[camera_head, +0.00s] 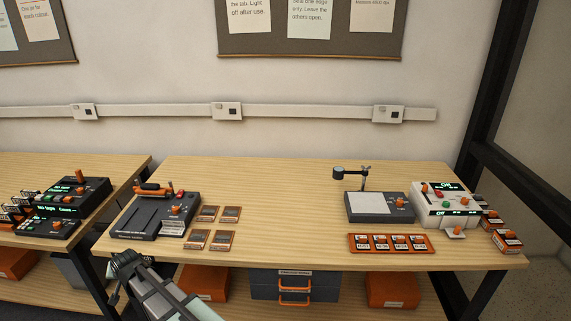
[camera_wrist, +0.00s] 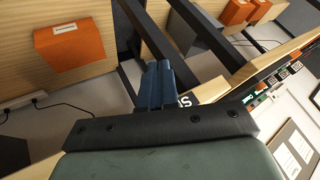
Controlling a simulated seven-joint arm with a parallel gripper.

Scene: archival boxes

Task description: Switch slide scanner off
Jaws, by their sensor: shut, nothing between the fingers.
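No readable label marks which device is the slide scanner. A dark device (camera_head: 155,214) with red and orange controls stands at the table's left end. My gripper (camera_head: 124,262) is shut and empty at the table's front left, apart from all devices. Its fingers show in the wrist view (camera_wrist: 160,85).
Several framed slides (camera_head: 214,227) lie right of the left device. An orange tray (camera_head: 391,250) of slides lies at the front right. The table middle is clear. Another table (camera_head: 30,165) with dark devices stands left, across a gap. Orange boxes (camera_head: 393,290) sit below.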

